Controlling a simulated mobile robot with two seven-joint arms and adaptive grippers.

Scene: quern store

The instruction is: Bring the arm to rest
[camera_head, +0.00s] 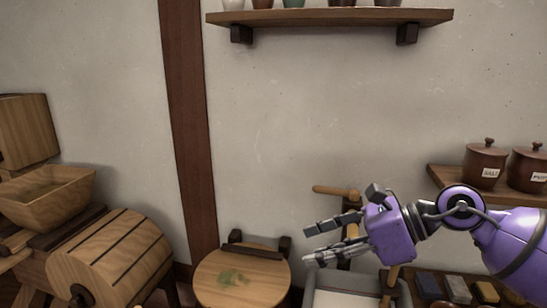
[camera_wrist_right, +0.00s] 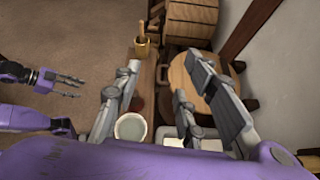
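My right gripper (camera_head: 322,243) reaches in from the right on its purple arm (camera_head: 516,246), with its fingers pointing left. The fingers are apart with nothing between them. It hangs in front of the wall, above and right of a round wooden lid (camera_head: 240,283). In the right wrist view the same fingers (camera_wrist_right: 165,95) stand wide apart on either side. My left gripper (camera_wrist_right: 82,87) shows at the left edge of the right wrist view, over the brown floor. Its fingers look spread and empty. It does not show in the head view.
A wooden drum (camera_head: 110,262) and a hopper (camera_head: 48,196) stand at left. A wall shelf (camera_head: 330,17) is overhead. Labelled brown jars (camera_head: 485,165) stand on a right-hand shelf (camera_head: 440,180). A pale bowl (camera_wrist_right: 131,127) lies below the right gripper. The wall's middle is bare.

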